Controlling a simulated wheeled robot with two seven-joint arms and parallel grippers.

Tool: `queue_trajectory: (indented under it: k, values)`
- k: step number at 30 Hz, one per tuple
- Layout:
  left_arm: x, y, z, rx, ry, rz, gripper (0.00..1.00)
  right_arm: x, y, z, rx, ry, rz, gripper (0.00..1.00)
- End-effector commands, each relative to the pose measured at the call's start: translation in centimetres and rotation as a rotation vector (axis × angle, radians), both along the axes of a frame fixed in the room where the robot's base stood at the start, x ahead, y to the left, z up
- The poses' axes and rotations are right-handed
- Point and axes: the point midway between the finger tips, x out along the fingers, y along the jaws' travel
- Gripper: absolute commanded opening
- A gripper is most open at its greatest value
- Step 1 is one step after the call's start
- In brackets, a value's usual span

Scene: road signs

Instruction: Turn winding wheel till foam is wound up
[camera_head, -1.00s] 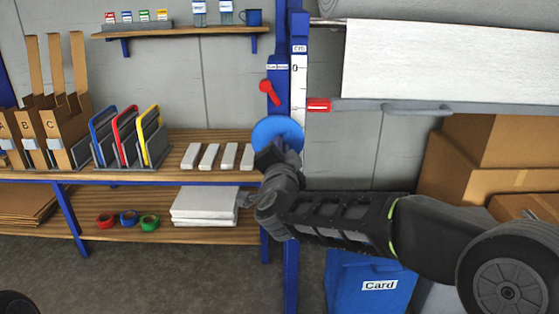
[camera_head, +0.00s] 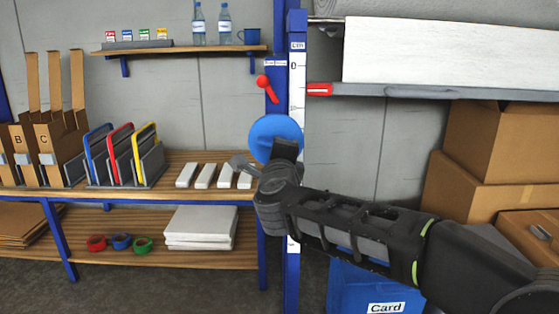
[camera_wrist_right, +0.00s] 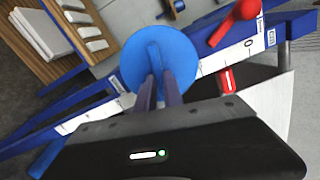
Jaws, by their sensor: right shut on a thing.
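The blue winding wheel (camera_head: 276,137) is mounted low on the blue post, and it also shows in the right wrist view (camera_wrist_right: 158,52). My right gripper (camera_head: 285,148) is at the wheel's lower right side in the head view. In the right wrist view its two fingers (camera_wrist_right: 160,85) are shut on the wheel's raised grip bar. The white foam sheet (camera_head: 450,55) hangs at the upper right below a grey roll (camera_head: 450,10). A grey bar (camera_head: 420,92) with a red marker (camera_head: 320,89) runs along its lower edge, a little below the scale's 0. My left gripper is not in view.
A red lever (camera_head: 264,85) is above the wheel. The cm scale (camera_head: 296,90) runs down the post. A wooden bench (camera_head: 110,193) with folders and white blocks stands left. A blue Card bin (camera_head: 375,285) is below my right arm, and cardboard boxes (camera_head: 490,140) stand right.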

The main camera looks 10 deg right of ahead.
Motion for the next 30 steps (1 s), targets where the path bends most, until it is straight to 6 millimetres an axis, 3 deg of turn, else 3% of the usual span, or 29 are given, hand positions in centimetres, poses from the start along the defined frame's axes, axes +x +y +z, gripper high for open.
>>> queue_trajectory:
  k: [9, 26, 27, 30]
  values:
    - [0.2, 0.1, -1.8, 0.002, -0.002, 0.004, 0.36, 0.0, 0.0, -0.4, 0.165, -0.041, -0.001, 0.0]
    - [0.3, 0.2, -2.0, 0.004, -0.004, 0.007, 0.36, 0.0, 0.0, -0.3, 0.201, -0.049, -0.001, 0.0]
    - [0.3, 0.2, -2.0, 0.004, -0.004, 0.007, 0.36, 0.0, 0.0, -0.3, 0.201, -0.049, -0.001, 0.15]
    - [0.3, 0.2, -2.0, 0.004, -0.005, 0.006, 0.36, 0.0, 0.0, -0.3, 0.201, -0.049, -0.001, 0.23]
